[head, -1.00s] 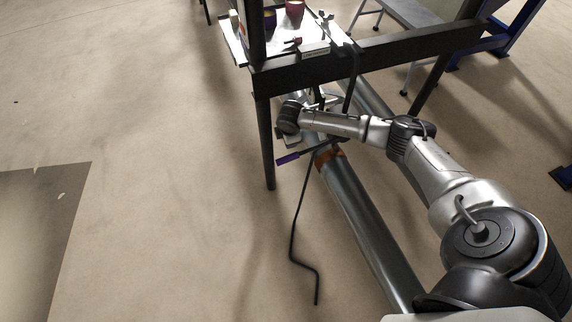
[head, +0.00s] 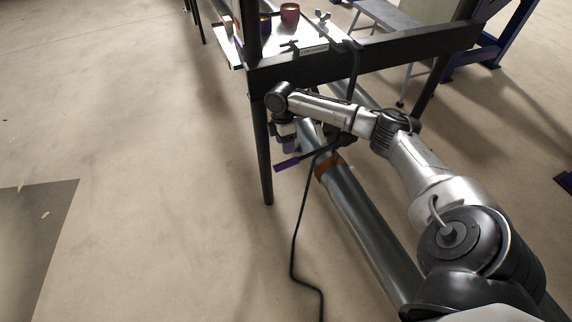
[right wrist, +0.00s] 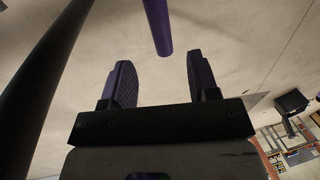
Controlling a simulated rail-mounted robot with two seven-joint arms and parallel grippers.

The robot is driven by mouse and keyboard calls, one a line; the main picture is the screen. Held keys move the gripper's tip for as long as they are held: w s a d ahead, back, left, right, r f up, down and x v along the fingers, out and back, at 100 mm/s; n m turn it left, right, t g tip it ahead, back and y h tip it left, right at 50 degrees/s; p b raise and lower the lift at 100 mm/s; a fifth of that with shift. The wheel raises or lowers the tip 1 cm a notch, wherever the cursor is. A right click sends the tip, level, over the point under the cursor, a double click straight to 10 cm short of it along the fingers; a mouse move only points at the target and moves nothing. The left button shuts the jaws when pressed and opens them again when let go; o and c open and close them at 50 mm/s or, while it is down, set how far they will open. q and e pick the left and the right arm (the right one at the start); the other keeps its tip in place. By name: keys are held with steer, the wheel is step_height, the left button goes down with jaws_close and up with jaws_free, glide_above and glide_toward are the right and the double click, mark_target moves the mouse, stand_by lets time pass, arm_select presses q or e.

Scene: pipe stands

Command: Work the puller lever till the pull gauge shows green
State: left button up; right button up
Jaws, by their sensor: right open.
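The puller lever, a dark bar with a purple grip (head: 287,165), sticks out to the left beside the steel pipe (head: 360,215). My right gripper (head: 290,147) hangs just above the purple grip, partly hidden by my own wrist. In the right wrist view the two dark fingers of my right gripper (right wrist: 159,68) stand wide apart. The end of the purple grip (right wrist: 158,28) shows between and beyond the fingertips, touching neither. I cannot make out the pull gauge in either view. My left gripper is not in view.
A dark frame beam (head: 360,55) and its leg (head: 262,150) stand close to my right wrist. A black cable (head: 296,235) hangs to the floor. A white shelf (head: 310,40) holds a dark red cup (head: 290,13). The floor at left is open.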

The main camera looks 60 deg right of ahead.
mark_target(287, 161)
steer(key=f+b, duration=0.1)
steer(key=f, duration=0.1)
steer(key=s+f+b, duration=0.1)
steer(key=f, duration=0.2)
steer(key=a+f+b, duration=0.1)
steer(key=f, duration=0.1)
steer(key=shift+s+f, duration=0.15)
steer(key=shift+f, duration=0.65)
jaws_close()
